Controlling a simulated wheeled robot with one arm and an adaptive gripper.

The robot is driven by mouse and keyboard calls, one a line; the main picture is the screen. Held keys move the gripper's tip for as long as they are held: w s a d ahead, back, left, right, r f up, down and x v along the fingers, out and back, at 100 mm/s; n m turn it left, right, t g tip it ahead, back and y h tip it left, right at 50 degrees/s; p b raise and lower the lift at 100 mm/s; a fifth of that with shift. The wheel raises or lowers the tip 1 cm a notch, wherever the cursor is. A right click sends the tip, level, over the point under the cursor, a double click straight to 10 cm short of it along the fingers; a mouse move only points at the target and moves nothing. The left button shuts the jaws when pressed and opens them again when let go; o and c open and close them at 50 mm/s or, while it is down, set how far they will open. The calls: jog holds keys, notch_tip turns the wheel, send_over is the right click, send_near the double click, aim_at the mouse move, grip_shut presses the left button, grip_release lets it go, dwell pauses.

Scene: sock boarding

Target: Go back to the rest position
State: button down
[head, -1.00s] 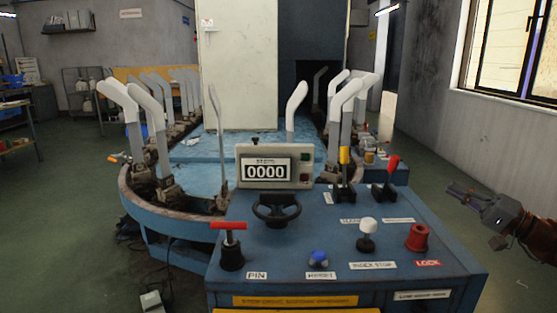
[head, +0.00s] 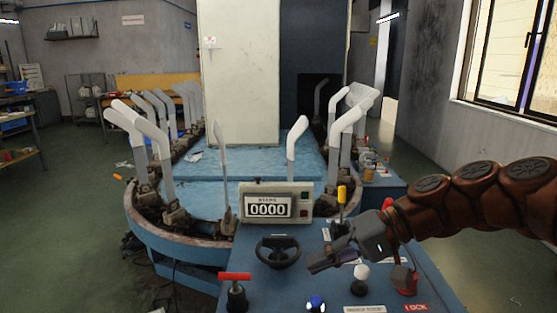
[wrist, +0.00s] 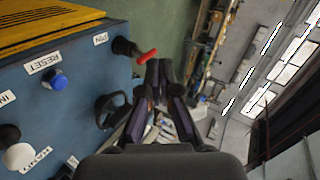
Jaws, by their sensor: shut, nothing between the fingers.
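My gripper (head: 322,262) reaches in from the right of the head view and hangs over the blue control console (head: 215,287). Its fingers are shut with nothing between them. They point left, beside the black handwheel (head: 278,252). That lever also shows at the left of the console (head: 235,290). My forearm hides part of the console's right side.
On the console are a yellow-topped lever (head: 342,194), a white knob (head: 361,273), a blue RESET button (head: 316,304), a red LOCK knob (head: 404,279) and a display reading 0000 (head: 268,208). White sock forms (head: 135,125) ring the blue machine behind. Floor at left is open.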

jog(key=s+f+g+h+p, duration=0.2)
jog(key=s+h+p, duration=0.45)
jog(key=s, duration=0.55)
jog(key=s+d+m+h+p, duration=0.1)
jog(key=s+d+h+p, duration=0.4)
jog(key=s+d, duration=0.5)
jog(key=shift+s+d+f+p, duration=0.3)
jog(key=shift+d+f+p, duration=0.15)
jog(key=shift+p, duration=0.25)
